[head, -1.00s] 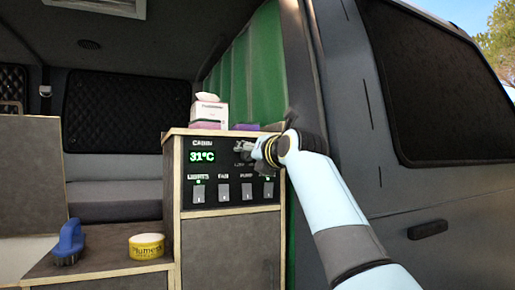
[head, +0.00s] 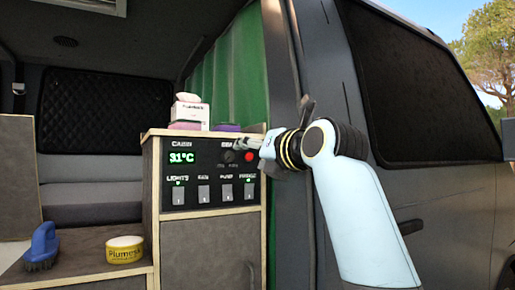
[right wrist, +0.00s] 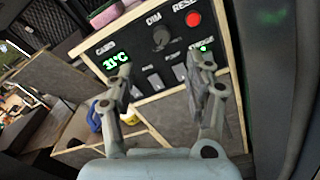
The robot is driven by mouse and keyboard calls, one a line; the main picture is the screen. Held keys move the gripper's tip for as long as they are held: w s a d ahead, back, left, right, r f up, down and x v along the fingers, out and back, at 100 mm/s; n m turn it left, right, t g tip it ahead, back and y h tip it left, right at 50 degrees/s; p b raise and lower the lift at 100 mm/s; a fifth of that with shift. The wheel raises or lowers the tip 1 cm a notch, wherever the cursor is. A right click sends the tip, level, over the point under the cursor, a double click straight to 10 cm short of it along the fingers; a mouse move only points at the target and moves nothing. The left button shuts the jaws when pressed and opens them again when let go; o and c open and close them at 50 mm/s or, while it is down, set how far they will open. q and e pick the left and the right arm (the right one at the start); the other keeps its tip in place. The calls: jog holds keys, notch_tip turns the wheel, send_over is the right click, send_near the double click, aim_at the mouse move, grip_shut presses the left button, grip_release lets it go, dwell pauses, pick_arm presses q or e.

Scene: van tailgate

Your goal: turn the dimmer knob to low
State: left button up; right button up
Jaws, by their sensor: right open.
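The dimmer knob (head: 229,156) is a small dark round knob on the black control panel (head: 212,173). In the right wrist view the knob (right wrist: 161,38) sits under the label DIM. Its pointer direction is too small to tell. My right gripper (head: 247,144) comes in from the right in front of the panel's upper right part, apart from the knob. In the right wrist view its two fingers (right wrist: 161,78) are spread open and empty, with the knob beyond and between them. My left gripper is not in view.
A red button (head: 249,156) sits right of the knob. Several rocker switches (head: 202,194) line the panel below, beside a green 31°C display (head: 181,158). A tissue box (head: 191,112) stands on top. A blue brush (head: 42,247) and yellow tin (head: 125,250) are lower left.

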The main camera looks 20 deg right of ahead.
aim_at(230, 155)
pick_arm(q)
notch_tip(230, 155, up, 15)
jog(key=p, duration=1.5)
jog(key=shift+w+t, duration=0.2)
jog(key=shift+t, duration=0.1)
pick_arm(e)
jog(key=w+m, duration=0.4)
jog(key=m, duration=0.6)
jog(key=w+a+m, duration=0.1)
jog(key=w+m, duration=0.3)
jog(key=m, duration=0.6)
jog(key=w+a+m, duration=0.1)
jog(key=w+m, duration=0.3)
jog(key=m, duration=0.7)
jog(key=shift+a+f, duration=0.15)
